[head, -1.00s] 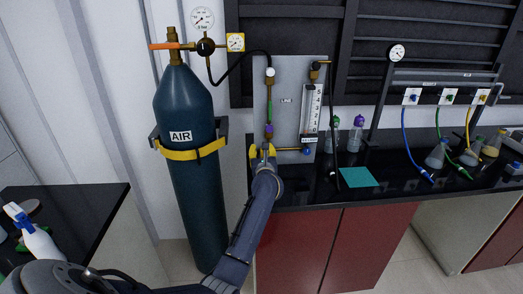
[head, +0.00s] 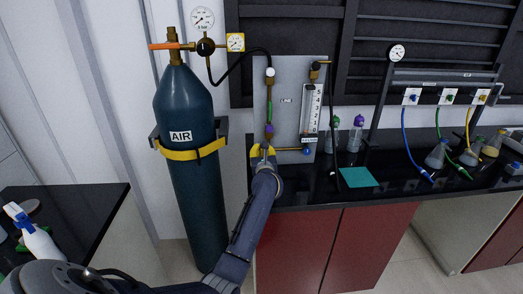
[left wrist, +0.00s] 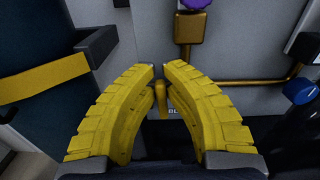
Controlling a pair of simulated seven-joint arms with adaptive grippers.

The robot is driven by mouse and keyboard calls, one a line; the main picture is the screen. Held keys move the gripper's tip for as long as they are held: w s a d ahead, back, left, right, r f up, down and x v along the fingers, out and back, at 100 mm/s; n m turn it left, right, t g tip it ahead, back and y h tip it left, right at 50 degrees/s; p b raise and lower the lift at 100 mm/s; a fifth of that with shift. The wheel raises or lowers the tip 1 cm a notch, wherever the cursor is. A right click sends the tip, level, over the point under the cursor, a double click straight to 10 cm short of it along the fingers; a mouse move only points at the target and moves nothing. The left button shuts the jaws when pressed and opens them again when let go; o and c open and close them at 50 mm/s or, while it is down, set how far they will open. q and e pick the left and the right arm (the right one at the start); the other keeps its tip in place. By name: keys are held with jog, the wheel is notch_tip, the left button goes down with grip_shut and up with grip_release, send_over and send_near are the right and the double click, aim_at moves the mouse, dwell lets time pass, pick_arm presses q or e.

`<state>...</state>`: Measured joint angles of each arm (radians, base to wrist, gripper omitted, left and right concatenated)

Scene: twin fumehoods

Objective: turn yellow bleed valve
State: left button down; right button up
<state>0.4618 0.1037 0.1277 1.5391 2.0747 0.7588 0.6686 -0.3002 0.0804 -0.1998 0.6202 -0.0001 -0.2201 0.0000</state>
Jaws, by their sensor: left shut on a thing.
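My left gripper (head: 263,149) has yellow fingers and is at the lower left of the grey panel (head: 290,110), below the purple knob (head: 269,129). In the left wrist view the fingers of my left gripper (left wrist: 163,76) curve in from both sides. The yellow bleed valve (left wrist: 160,101) shows as a small yellow-brass lever between them, with part of a label beginning "BL" beside it. The gripper is shut on this lever; the exact contact is partly hidden by the fingers. In the head view the valve is hidden behind the gripper. My right gripper is not in view.
A dark AIR cylinder (head: 187,110) with a yellow strap stands left of the panel. A flowmeter (head: 311,110) and a blue knob (head: 306,152) are to the right, joined by brass pipe. Bottles (head: 356,135) and a teal mat (head: 358,177) lie on the black bench.

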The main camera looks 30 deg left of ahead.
pick_arm(q)
jog(key=shift+m, duration=0.5)
jog(key=shift+d, duration=0.1)
jog(key=c, duration=1.5)
grip_release()
jog(key=shift+v, duration=5.95)
